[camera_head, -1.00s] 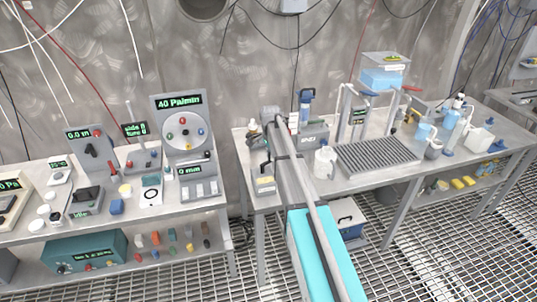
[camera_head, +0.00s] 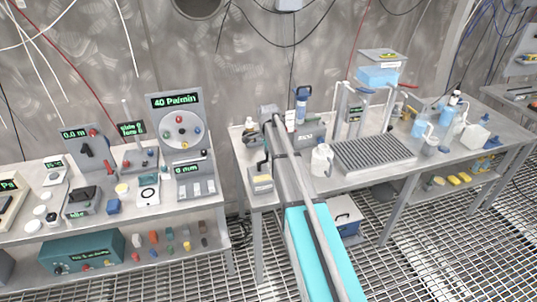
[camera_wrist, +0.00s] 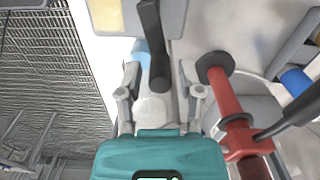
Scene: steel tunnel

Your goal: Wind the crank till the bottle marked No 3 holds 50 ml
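A black crank-like handle (camera_wrist: 160,70) hangs between the two fingers of my gripper (camera_wrist: 158,95) in the wrist view. The fingers stand apart on either side of it, and I see no clear contact. In the head view my arm reaches over the right bench and hides the gripper's end. A small dark upright part (camera_head: 264,160) stands there on a grey and yellow box (camera_head: 262,183). Several bottles stand at the bench's right, among them a blue-filled one (camera_head: 446,116) and a white one (camera_head: 476,135). No mark "No 3" and no fill level is readable.
A red rod with black collars (camera_wrist: 228,100) stands close right of my gripper. A white jug (camera_head: 321,160) and a ribbed grey tray (camera_head: 375,154) are right of my arm. A blue-filled tank (camera_head: 380,76) stands behind. The left bench (camera_head: 185,205) is crowded with instruments.

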